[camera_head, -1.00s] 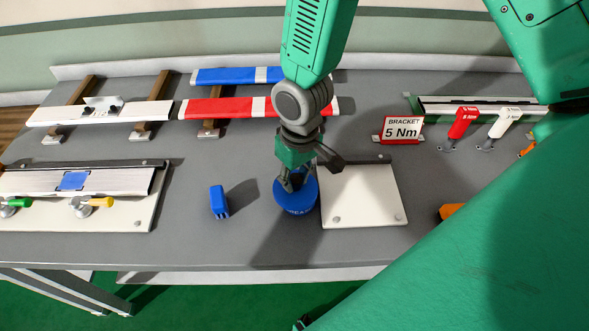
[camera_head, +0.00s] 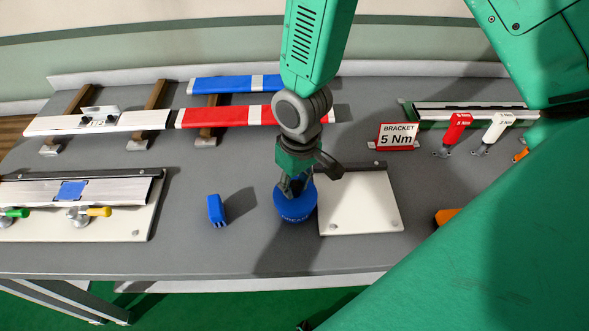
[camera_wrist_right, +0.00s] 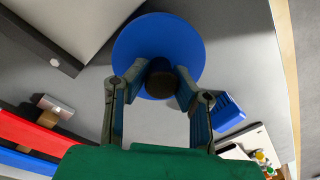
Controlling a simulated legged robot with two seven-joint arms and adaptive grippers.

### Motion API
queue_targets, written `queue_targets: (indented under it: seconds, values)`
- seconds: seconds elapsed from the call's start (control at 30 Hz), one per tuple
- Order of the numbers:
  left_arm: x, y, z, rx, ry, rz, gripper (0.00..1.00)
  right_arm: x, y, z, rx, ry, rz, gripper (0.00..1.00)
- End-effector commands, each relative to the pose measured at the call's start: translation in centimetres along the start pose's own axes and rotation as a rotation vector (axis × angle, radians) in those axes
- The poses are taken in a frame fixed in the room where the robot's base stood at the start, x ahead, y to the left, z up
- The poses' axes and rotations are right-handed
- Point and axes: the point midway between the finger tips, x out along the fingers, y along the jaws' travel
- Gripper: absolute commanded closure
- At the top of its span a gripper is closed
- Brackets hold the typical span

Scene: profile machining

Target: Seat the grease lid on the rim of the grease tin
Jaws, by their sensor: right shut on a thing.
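The blue grease tin (camera_head: 296,213) stands on the grey bench near its front edge, with white lettering on its side. My right gripper (camera_head: 294,186) points down directly over it. In the right wrist view the round blue grease lid (camera_wrist_right: 140,45) has a dark knob in its middle. My right gripper, also in that view (camera_wrist_right: 161,86), is shut on this knob. The lid is over the tin and hides its rim; I cannot tell whether they touch all round. My left gripper is not in view.
A white plate (camera_head: 360,205) lies just right of the tin. A small blue block (camera_head: 217,210) stands to the left. A clamped profile fixture (camera_head: 80,215) is further left. Red and blue bars (camera_head: 220,117) lie behind. A 5 Nm sign (camera_head: 397,136) and drivers stand at the back right.

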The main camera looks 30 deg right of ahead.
Motion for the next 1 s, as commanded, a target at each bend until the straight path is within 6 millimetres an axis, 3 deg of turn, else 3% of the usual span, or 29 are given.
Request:
queue_targets:
  seconds: [1.0]
  values:
    - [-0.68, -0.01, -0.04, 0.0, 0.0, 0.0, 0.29, -0.01, 0.0, -0.01, 0.0, 0.001, 0.0, 1.0]
